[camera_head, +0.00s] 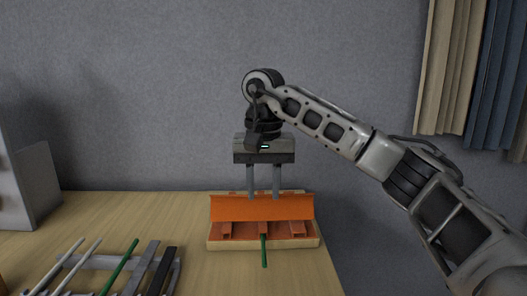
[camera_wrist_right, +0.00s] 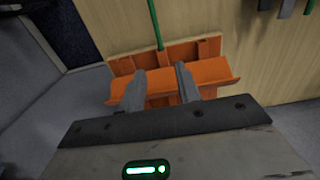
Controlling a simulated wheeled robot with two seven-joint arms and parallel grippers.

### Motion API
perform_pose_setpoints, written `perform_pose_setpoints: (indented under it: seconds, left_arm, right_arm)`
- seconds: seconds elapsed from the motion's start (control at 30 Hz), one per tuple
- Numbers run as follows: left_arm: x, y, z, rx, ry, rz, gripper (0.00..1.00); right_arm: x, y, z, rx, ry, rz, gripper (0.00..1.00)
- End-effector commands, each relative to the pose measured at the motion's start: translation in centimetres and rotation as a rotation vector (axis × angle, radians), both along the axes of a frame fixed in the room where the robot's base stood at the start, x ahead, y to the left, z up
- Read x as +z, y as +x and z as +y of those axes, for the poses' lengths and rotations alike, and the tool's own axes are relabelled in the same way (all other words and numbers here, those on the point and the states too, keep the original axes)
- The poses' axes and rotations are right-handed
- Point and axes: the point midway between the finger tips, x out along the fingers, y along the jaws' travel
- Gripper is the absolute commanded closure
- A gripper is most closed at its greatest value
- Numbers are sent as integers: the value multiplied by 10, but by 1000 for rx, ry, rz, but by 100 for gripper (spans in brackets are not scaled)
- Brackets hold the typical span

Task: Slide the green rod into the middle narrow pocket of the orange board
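The orange board (camera_head: 225,208) stands on the table with a raised orange panel at the back and low ribs forming pockets in front, in a pale wooden frame. A green rod (camera_head: 264,252) points into the middle of the board, its near end sticking out over the front edge. It also shows in the right wrist view (camera_wrist_right: 155,22). How deep it sits is hidden by the panel. My left gripper is out of view.
A grey rack (camera_head: 100,262) at the front left holds pale rods, another green rod (camera_head: 121,266) and dark flat strips. A grey box-like object (camera_head: 28,190) stands at the far left. The table (camera_head: 160,215) is clear between rack and board; its right edge is close to the board.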

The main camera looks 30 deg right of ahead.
Motion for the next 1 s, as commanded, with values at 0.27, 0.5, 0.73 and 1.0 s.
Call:
perform_pose_setpoints:
  seconds: [0.27,0.5,0.73,1.0]
  left_arm:
    - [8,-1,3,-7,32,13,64]
    - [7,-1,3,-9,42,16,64]
    - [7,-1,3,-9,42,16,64]
    - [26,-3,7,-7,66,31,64]
  right_arm:
    - [52,0,0,0,-1,-2,67]
    - [60,0,0,0,1,1,67]
    - [59,0,0,1,1,1,72]
    - [94,0,0,1,1,-1,100]
